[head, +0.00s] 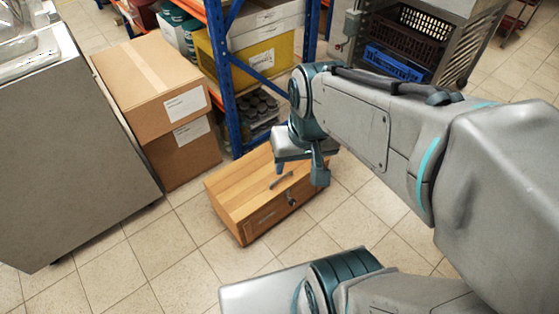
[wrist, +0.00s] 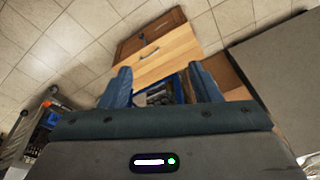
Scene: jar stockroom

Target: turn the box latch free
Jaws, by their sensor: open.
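A light wooden box (head: 238,196) with a plank lid sits on the tiled floor in the head view. A grey bar handle (head: 281,181) lies on its lid. A small dark latch (head: 291,199) is on its front face, near the lid edge. My gripper (head: 300,176) is above the box's right part, fingers pointing down, open and empty. The wrist view shows the box (wrist: 178,52) beyond my spread fingers (wrist: 162,76), with the handle (wrist: 149,54) on the lid and the latch (wrist: 141,37), small and dark, on the shaded front. The latch's exact turn is too small to tell.
Stacked cardboard boxes (head: 150,78) stand behind the box at left, beside a grey cabinet (head: 70,150). A blue-framed shelf (head: 222,75) stands close behind. A rack with crates (head: 405,40) is at the back right.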

